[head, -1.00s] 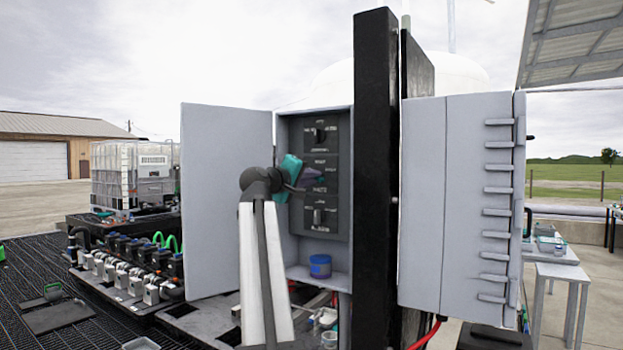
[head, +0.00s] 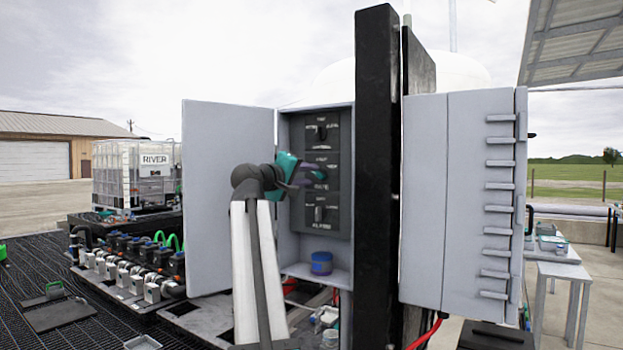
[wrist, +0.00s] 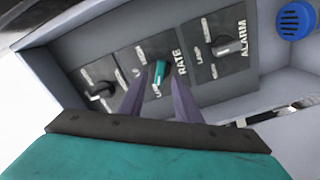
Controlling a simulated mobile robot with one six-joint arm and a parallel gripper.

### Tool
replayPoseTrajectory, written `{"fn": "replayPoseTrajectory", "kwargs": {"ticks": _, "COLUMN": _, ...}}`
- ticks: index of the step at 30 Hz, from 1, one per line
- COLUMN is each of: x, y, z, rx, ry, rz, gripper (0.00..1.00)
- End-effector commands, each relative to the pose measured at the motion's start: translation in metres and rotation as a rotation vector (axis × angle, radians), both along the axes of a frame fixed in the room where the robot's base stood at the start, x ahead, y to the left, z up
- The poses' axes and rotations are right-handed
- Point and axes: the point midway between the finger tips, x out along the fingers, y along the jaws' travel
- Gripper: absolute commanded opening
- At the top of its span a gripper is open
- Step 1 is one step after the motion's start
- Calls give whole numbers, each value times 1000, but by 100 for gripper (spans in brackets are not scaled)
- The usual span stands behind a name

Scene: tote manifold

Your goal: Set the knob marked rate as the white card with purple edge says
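The knob marked rate (wrist: 159,76) is on the middle black plate of the open cabinet; its pointer is teal in the wrist view. Its RATE label (head: 320,187) shows in the head view, where my gripper partly covers the plate. My gripper (wrist: 148,77), with purple fingers and a teal body, is open at this plate, one finger to each side of the knob. The knob looks nearer the right finger; contact cannot be told. In the head view my gripper (head: 312,176) reaches in from the left. I see no white card with a purple edge.
The alarm knob (wrist: 226,48) is on the bottom plate and another dark knob (head: 321,132) on the top plate. A blue jar (head: 321,263) stands on the cabinet shelf. The open left door (head: 225,190) and a black post (head: 375,190) flank the cabinet.

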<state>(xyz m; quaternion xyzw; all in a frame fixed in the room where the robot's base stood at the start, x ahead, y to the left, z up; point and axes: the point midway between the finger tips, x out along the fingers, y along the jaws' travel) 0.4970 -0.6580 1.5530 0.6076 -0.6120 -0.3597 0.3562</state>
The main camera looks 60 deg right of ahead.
Motion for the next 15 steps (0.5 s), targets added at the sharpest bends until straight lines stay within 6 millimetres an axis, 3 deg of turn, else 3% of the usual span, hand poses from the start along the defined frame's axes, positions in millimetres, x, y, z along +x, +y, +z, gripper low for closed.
{"fn": "replayPoseTrajectory", "kwargs": {"ticks": 15, "x": 0, "y": 84, "z": -3, "rx": 1, "ry": 0, "rz": 3, "gripper": 30}}
